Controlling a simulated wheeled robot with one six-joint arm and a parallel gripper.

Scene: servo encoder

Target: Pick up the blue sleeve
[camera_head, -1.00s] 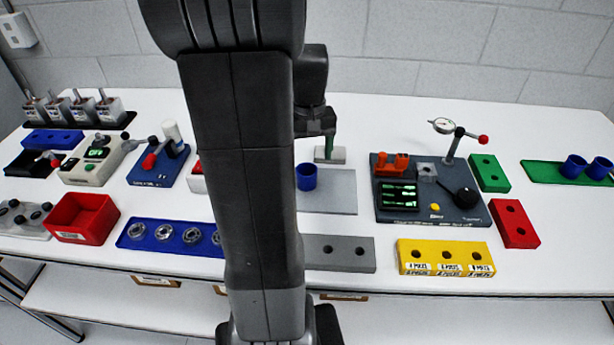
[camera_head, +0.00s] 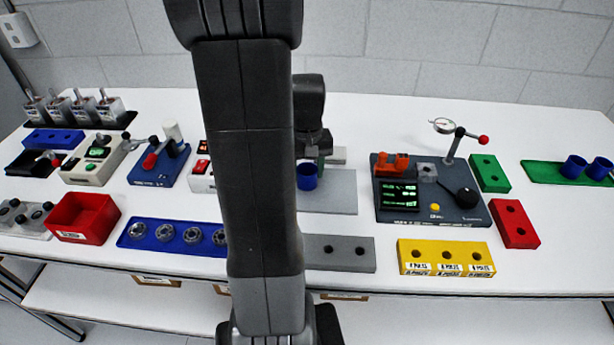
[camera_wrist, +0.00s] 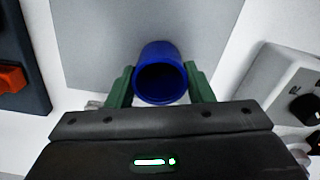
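A blue sleeve (camera_head: 307,176) stands on a grey plate (camera_head: 338,192) in the head view, just right of my arm. In the wrist view the blue sleeve (camera_wrist: 161,74) lies between the two green fingers of my gripper (camera_wrist: 160,88), its dark open end showing. The fingers stand on both sides of the sleeve with slim gaps visible, so my gripper looks open around it. In the head view my gripper (camera_head: 322,160) is directly over and behind the sleeve, partly hidden by my own arm. Two other blue sleeves (camera_head: 575,166) sit on a green tray (camera_head: 540,173) at the far right.
Right of the grey plate stands a dark fixture (camera_head: 430,200) with a dial gauge on a post. A grey block with two holes (camera_head: 345,253) and a yellow block (camera_head: 445,257) are in front. A white device (camera_head: 202,178) is to the left, partly hidden by my arm.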

